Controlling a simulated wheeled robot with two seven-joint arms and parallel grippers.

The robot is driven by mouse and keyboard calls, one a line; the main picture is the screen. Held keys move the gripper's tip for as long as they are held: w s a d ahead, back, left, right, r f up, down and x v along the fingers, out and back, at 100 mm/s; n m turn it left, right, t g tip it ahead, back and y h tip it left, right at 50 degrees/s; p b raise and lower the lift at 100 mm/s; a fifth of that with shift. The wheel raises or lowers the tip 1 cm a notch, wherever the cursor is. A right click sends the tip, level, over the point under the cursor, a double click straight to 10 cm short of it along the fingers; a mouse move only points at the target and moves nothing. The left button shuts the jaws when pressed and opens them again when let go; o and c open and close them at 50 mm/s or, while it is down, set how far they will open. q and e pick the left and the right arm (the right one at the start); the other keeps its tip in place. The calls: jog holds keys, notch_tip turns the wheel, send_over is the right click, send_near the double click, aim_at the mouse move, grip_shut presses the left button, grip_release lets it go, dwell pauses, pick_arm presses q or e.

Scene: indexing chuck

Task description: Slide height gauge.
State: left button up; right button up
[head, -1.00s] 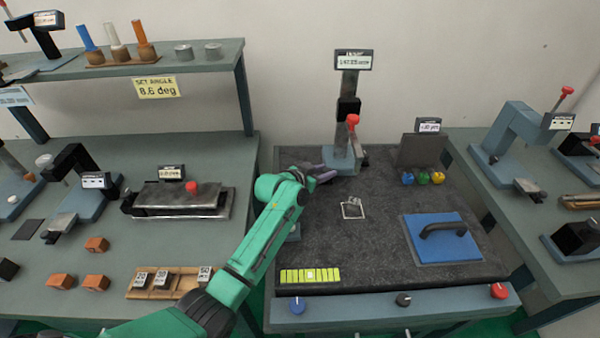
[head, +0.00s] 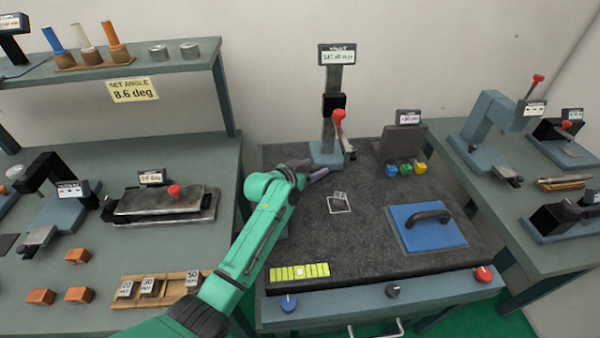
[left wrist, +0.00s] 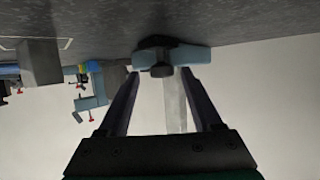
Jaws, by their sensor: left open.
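The height gauge stands at the back of the dark granite plate: a grey column (head: 332,80) on a blue base (head: 318,154), a black carriage (head: 334,103), a red-knobbed lever (head: 339,115) and a display (head: 337,54) on top. My left gripper (head: 321,172) is open just in front of the base, near the plate, and looks empty. In the left wrist view the scene is upside down; the gauge's blue base (left wrist: 188,54) and column (left wrist: 174,105) lie ahead between the spread fingers (left wrist: 160,76). I cannot tell whether they touch. My right gripper is out of view.

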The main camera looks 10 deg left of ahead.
pick_arm(q)
jog(key=b+v, duration=0.1)
jog(key=v, duration=1.1)
jog(key=shift+s+a+r, duration=0.1)
jog(key=shift+s, duration=0.25)
jog(key=shift+s+a+r, duration=0.15)
jog(key=shift+s+r, duration=0.1)
jog(key=shift+s, duration=0.1)
jog(key=shift+r, duration=0.15)
